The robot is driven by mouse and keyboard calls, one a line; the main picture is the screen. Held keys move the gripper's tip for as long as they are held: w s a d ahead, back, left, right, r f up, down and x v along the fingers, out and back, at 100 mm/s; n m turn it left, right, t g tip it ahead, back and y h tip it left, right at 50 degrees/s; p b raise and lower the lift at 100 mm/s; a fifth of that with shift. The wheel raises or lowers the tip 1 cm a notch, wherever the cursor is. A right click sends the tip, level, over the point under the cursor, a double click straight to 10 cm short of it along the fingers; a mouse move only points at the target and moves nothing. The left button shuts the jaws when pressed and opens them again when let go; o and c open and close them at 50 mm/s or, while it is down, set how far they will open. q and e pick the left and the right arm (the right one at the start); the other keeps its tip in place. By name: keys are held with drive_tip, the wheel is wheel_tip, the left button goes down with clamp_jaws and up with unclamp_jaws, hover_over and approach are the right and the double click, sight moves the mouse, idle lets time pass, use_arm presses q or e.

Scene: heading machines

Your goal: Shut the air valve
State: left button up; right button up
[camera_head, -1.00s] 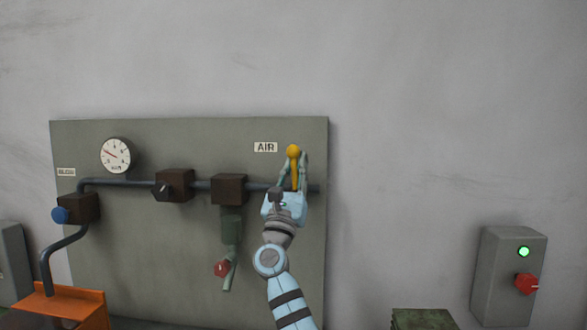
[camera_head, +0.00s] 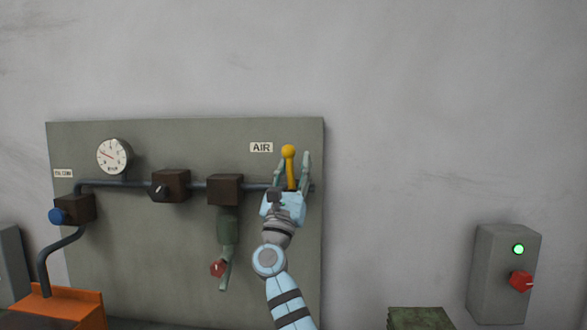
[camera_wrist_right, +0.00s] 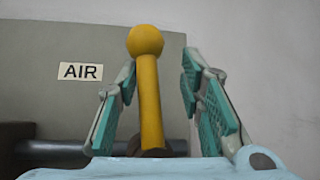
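The air valve's yellow lever (camera_head: 289,165) stands upright on the pipe at the right end of the panel, beside the AIR label (camera_head: 262,147). It has a round yellow knob on top. My right gripper (camera_head: 291,165) is around the lever with its fingers apart. In the right wrist view the lever (camera_wrist_right: 150,95) stands between the two open fingers of the gripper (camera_wrist_right: 157,95), nearer the left finger. A gap shows on the right side. The lever's base is partly hidden by my gripper. My left gripper is not in view.
The grey-green panel (camera_head: 130,250) carries a pipe with dark blocks, a gauge (camera_head: 114,156), a blue knob (camera_head: 57,216) and a red knob (camera_head: 217,268). A grey box (camera_head: 500,275) with a green light and red switch is at right. The wall between is clear.

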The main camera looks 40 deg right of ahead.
drive_tip(key=shift+w+a+r, duration=0.1)
drive_tip(key=shift+w, duration=0.05)
drive_tip(key=r, duration=0.9)
drive_tip(key=shift+s, duration=0.25)
drive_tip(key=shift+w+r, duration=0.2)
drive_tip(key=shift+r, duration=0.2)
drive_tip(key=shift+s, duration=0.1)
